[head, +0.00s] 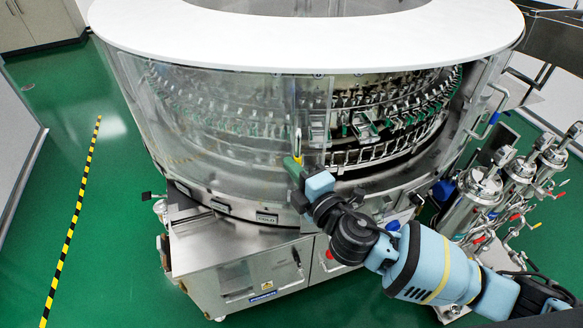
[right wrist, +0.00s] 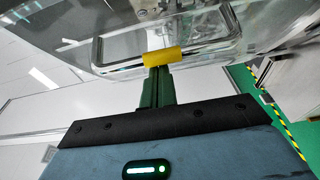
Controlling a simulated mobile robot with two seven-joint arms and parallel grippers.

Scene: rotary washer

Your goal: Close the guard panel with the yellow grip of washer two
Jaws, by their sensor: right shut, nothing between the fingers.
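The rotary washer (head: 200,190) has a clear curved guard panel (head: 230,120) across the left and middle of its front. An upright yellow grip (head: 297,143) sits near the panel's right edge. To the right of that edge the front is uncovered and the carrier ring (head: 375,120) shows. My right gripper (head: 291,162) is at the lower end of the yellow grip, with its green fingers together and empty. In the right wrist view the yellow grip (right wrist: 162,56) lies right at the fingertips (right wrist: 157,72); I cannot tell whether they touch. My left gripper is out of view.
Steel filter housings (head: 480,190) with valves stand at the right, near my right arm. A steel cabinet (head: 240,270) projects below the panel. The green floor at the left, with a yellow-black stripe (head: 72,220), is clear.

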